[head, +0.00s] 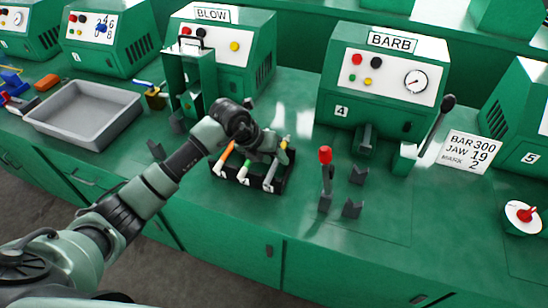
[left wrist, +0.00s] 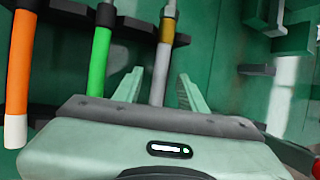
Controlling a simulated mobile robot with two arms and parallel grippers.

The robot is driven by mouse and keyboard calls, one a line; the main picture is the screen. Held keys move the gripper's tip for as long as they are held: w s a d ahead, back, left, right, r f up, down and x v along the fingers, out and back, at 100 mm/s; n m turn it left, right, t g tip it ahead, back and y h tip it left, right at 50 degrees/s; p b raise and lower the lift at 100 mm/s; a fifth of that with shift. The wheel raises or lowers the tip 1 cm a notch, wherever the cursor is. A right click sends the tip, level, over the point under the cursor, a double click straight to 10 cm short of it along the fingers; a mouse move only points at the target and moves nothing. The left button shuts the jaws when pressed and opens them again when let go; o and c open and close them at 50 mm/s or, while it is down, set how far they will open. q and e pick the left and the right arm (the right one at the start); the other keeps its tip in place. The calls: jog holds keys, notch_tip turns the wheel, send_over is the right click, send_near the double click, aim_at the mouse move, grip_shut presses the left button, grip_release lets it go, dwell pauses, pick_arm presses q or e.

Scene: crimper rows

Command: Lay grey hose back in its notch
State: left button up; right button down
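The grey hose (head: 272,172) has a brass-coloured fitting and lies at the right end of the black notched rack (head: 232,185). In the left wrist view the grey hose (left wrist: 162,72) passes between the two fingers of my left gripper (left wrist: 160,76), with a gap on each side. My left gripper (head: 277,150) is open over the rack's right part in the head view. I cannot tell how deep the hose sits in its notch. The orange hose (head: 226,156) and the green hose (head: 246,170) lie to its left in the rack. My right gripper is not in view.
A BARB machine (head: 385,85) with a gauge stands behind, right of the rack. A red-handled lever (head: 326,170) and small dark brackets (head: 353,208) stand right of the rack. A grey tray (head: 85,110) and green stand (head: 185,75) are to the left.

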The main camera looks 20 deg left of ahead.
pick_arm(q)
jog(key=shift+r, duration=0.15)
jog(key=b+v, duration=0.1)
jog(key=v, duration=0.6)
jog(key=shift+r, duration=0.25)
jog(key=shift+s+a+f, duration=0.1)
jog(key=shift+s+a, duration=0.05)
